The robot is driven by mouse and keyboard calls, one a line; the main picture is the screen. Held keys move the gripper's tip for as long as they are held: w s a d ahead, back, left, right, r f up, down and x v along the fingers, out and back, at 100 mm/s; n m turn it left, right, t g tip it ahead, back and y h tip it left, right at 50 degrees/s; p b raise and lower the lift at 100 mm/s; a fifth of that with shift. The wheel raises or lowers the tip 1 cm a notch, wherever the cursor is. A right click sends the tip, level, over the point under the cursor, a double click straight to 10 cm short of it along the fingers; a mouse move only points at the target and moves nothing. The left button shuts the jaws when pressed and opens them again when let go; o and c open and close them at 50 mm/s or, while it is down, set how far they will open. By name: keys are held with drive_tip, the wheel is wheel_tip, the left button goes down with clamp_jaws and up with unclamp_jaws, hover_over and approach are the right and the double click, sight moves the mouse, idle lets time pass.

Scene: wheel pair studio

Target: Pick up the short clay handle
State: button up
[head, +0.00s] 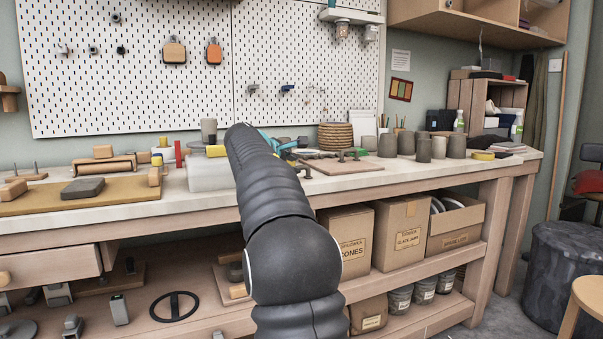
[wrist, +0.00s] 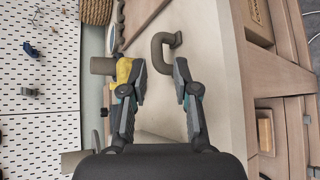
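A dark grey, C-shaped clay handle (wrist: 158,50) lies on the pale worktop in the wrist view, near the front edge. It lies just ahead of my gripper (wrist: 160,77), with one end close to the right fingertip. My gripper is open, with nothing between its fingers. A dark curved piece (head: 305,171) at the front of the bench in the head view looks like the same handle. My arm hides most of the gripper there; only some teal parts (head: 283,145) show.
A yellow piece (wrist: 123,70) and a grey cylinder (wrist: 103,65) stand beside the left finger. A wooden board (head: 345,167) with dark pieces lies to the right. Grey pots (head: 388,145) stand farther right. A pale block (head: 208,176) is left of my arm.

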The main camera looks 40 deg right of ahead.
sight(301, 167)
drive_tip(key=shift+p+x, duration=0.3)
drive_tip(key=shift+x, duration=2.3)
drive_tip(key=shift+r, duration=0.1)
clamp_jaws()
